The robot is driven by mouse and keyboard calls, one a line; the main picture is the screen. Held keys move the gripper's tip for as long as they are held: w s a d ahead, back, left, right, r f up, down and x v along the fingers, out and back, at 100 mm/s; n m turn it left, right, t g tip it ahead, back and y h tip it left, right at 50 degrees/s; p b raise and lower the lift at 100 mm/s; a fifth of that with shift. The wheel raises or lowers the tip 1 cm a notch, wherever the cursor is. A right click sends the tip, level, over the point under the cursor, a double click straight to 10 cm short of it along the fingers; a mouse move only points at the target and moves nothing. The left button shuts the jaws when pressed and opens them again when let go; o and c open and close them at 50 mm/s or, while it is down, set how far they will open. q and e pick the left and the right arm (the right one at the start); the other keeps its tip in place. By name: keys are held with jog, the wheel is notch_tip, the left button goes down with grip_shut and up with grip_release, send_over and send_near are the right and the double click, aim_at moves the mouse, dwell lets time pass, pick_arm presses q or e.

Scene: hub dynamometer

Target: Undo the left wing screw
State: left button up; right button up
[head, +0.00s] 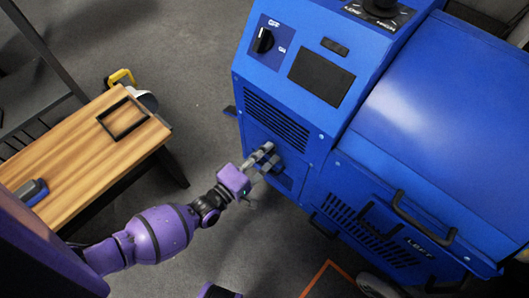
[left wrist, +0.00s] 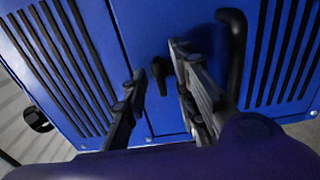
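A small black wing screw (left wrist: 160,74) sits on the blue panel of the machine in the left wrist view, near the seam. My left gripper (left wrist: 157,68) is open, with one finger on each side of the screw and a visible gap to it on both sides. In the head view my left gripper (head: 265,160) is at the machine's lower front panel and hides the screw. I cannot tell how far the fingertips are from the panel. My right gripper is not in view.
The blue machine (head: 420,110) carries a knob (head: 263,41), a dark screen (head: 321,77) and vents. A black handle (left wrist: 236,55) stands close right of my left gripper in the wrist view. A wooden table (head: 85,150) is at left. Grey floor between is clear.

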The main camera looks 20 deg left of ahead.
pick_arm(q)
jog(key=v, duration=1.2)
